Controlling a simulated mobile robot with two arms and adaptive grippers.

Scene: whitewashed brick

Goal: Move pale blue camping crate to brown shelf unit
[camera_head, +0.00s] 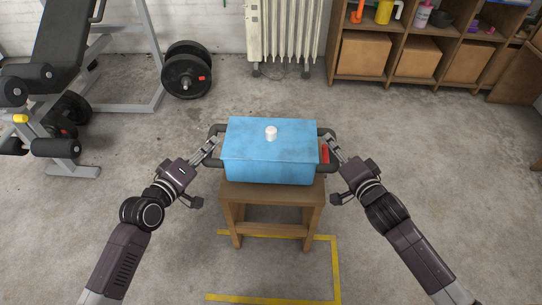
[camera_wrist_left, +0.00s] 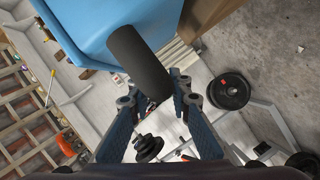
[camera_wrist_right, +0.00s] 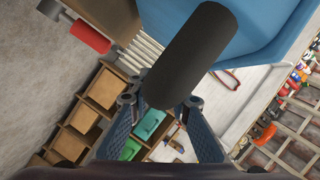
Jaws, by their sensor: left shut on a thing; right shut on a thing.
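The pale blue camping crate (camera_head: 270,150) has a lid with a small white knob and a black handle at each side. It sits on or just above a small wooden stool (camera_head: 272,192); I cannot tell if they touch. My left gripper (camera_head: 214,146) is shut on the crate's left handle, which crosses the left wrist view (camera_wrist_left: 138,62). My right gripper (camera_head: 331,144) is shut on the right handle, which fills the middle of the right wrist view (camera_wrist_right: 190,55). The brown shelf unit (camera_head: 405,32) stands at the back right, with its lower part holding brown boxes.
A white radiator (camera_head: 282,30) stands at the back wall. A weight bench (camera_head: 55,60) and weight plates (camera_head: 186,72) are at the left. A red-handled thing (camera_head: 325,153) shows beside the crate's right side. Yellow floor tape (camera_head: 338,270) lies around the stool. The floor at right is clear.

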